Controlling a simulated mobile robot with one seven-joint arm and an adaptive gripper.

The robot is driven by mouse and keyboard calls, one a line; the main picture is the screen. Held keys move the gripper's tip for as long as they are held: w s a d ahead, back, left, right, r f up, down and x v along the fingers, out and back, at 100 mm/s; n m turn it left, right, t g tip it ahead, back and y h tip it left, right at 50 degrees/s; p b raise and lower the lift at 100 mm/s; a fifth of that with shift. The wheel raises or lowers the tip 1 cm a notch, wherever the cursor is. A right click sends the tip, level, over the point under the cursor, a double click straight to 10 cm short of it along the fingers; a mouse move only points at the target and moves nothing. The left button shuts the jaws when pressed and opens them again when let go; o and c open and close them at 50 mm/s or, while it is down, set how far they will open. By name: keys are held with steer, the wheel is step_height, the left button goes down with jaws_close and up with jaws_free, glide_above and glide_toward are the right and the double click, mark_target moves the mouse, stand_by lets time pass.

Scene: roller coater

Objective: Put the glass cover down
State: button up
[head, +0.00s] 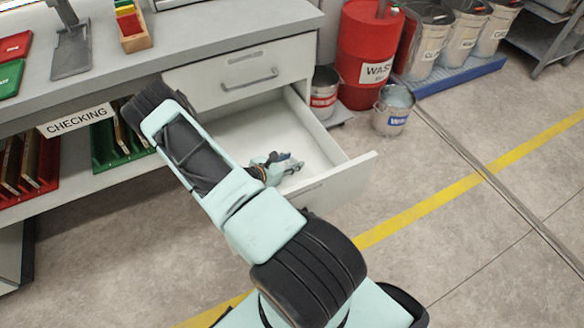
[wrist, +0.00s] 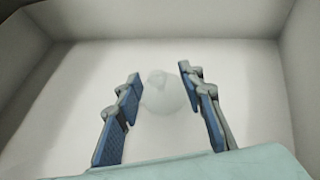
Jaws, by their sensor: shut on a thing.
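The glass cover (wrist: 163,97) is a pale, see-through round piece with a small knob. In the wrist view it shows between the tips of my gripper (wrist: 159,78), faint against the white drawer floor. My gripper's blue-padded fingers stand apart on either side of it, shut on it. In the head view my gripper (head: 287,164) is inside the open drawer (head: 350,165), low near its front. The cover cannot be made out there. Whether it touches the drawer floor I cannot tell.
The drawer's walls stand close around my gripper; its floor looks otherwise empty. A closed drawer (head: 245,75) sits above, under the grey worktop (head: 200,40). A red drum (head: 368,55) and metal pails (head: 393,110) stand beyond, with open floor to the right.

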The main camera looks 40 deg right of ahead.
steer(key=shift+d+f+b, duration=0.15)
steer(key=shift+f+b, duration=0.15)
steer(key=shift+f, duration=1.35)
steer(key=shift+f, duration=0.1)
steer(key=shift+f, duration=0.15)
steer(key=o, duration=1.1)
steer(key=shift+r, duration=0.2)
steer(key=shift+a+r, duration=0.2)
steer(key=shift+a, duration=0.05)
steer(key=p+v, duration=0.1)
steer(key=v, duration=1)
steer(key=shift+s+a+p, duration=0.15)
steer(key=shift+a+p, duration=0.1)
steer(key=shift+p, duration=0.15)
